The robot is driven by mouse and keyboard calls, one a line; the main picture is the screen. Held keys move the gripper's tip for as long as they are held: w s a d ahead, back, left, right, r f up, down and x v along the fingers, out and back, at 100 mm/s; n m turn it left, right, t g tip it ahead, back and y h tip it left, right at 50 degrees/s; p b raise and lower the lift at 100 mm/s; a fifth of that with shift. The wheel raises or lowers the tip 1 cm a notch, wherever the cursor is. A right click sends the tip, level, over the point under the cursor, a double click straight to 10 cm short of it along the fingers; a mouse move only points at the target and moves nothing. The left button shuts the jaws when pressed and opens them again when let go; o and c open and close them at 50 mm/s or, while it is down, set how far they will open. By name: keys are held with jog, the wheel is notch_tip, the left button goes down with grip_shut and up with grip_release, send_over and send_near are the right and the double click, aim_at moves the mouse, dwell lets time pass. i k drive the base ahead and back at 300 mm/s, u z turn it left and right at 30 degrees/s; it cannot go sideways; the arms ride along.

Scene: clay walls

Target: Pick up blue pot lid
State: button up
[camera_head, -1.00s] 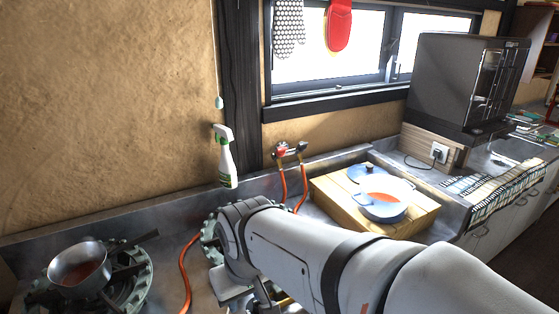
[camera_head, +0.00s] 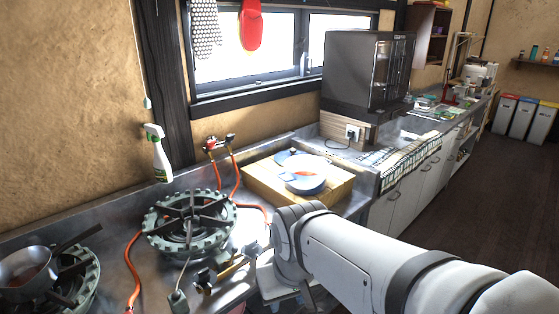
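The blue pot lid (camera_head: 287,155) with a dark knob lies on the wooden block (camera_head: 335,195), behind and left of a blue pot. The blue pot (camera_head: 304,186) holds something orange-red and hides part of the lid. My gripper (camera_head: 290,294) points down at the lower middle of the view, in front of the block and apart from the lid. Its fingers are mostly hidden by my arm and the frame edge, so I cannot see whether it is open.
A gas burner (camera_head: 190,222) with an orange hose sits left of the block. A saucepan (camera_head: 28,272) stands on another burner at far left. A spray bottle (camera_head: 159,158) is by the wall. A dark oven (camera_head: 368,72) stands beyond the block. Floor (camera_head: 470,185) is clear at right.

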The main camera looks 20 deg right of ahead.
aim_at(281, 157)
jog(key=z, duration=0.45)
jog(key=k, duration=0.75)
jog(key=z, duration=0.75)
jog(key=i, duration=2.35)
jog(key=z, duration=0.1)
